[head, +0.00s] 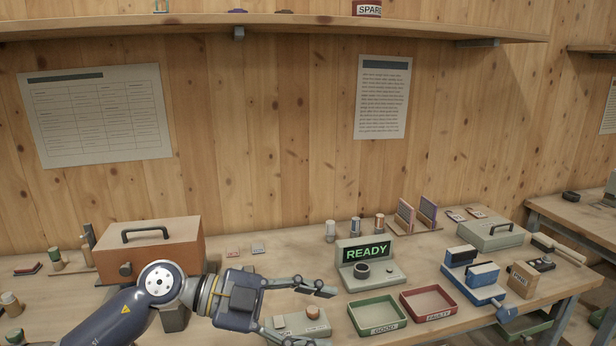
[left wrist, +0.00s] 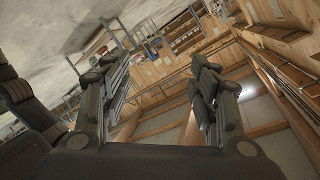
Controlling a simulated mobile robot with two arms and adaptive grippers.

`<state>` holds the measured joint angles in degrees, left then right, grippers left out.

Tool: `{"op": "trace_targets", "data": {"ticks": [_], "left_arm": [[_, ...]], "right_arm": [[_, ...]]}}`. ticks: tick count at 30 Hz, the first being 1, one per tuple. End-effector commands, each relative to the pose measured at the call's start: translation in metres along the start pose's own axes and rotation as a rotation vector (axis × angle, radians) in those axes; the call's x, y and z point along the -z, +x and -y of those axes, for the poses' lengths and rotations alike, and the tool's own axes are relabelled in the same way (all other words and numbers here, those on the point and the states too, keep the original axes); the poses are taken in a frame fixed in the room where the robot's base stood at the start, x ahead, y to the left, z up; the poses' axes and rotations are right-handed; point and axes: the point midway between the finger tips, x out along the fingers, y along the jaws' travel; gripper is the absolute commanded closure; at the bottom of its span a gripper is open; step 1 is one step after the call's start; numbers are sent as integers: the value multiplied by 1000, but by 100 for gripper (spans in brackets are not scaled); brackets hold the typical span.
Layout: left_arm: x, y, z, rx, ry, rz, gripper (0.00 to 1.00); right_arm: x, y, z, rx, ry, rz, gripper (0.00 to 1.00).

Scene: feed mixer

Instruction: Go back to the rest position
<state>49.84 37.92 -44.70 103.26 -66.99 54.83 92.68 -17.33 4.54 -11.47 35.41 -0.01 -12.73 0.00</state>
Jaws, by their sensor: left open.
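My left gripper (head: 318,312) reaches in from the lower left of the head view, over the front of the workbench. Its two fingers are apart, with nothing between them. In the left wrist view, the fingers of the left gripper (left wrist: 165,85) are also spread and empty, with the room's wall and shelving behind them. My right gripper is not in view. A grey device (head: 368,272) with a green READY display stands to the right of the left gripper, apart from it. A small grey box with a brown knob (head: 313,312) is partly hidden by the fingers.
A brown toolbox (head: 150,248) stands behind my left arm. A green GOOD tray (head: 377,316) and a red FAULTY tray (head: 429,303) lie to the right of the gripper. A blue fixture (head: 474,278) and a grey case (head: 490,234) are further right. A shelf (head: 270,27) runs above.

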Motion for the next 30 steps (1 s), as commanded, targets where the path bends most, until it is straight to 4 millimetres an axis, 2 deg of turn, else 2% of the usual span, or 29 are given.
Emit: {"op": "trace_targets", "data": {"ticks": [1,3,6,8,10,12,14,17,20,23,26,27,29,30], "left_arm": [[16,10,5,89,3,-85,45],[34,13,19,237,7,-178,45],[50,6,41,464,-17,-266,45],[51,-5,52,603,-47,-290,45],[44,-21,63,764,-98,-292,45],[30,-41,70,918,-163,-265,45],[12,-58,69,1041,-229,-218,45],[-27,-87,57,1217,-362,-98,45],[-73,-111,27,1346,-517,69,45],[-117,-130,-21,1416,-688,270,45],[-154,-141,-85,1418,-869,491,45],[-164,-143,-114,1400,-941,580,45],[-176,-145,-158,1353,-1045,708,45],[-181,-145,-186,1313,-1109,784,45]], "right_arm": [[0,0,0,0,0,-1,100],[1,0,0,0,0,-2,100],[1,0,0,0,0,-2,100],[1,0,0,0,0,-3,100],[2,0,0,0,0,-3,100],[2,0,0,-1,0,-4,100],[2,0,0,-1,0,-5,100],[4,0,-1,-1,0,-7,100],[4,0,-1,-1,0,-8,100],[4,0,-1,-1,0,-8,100],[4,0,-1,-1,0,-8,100],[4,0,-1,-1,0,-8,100],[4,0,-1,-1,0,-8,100],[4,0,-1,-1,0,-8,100]]}}
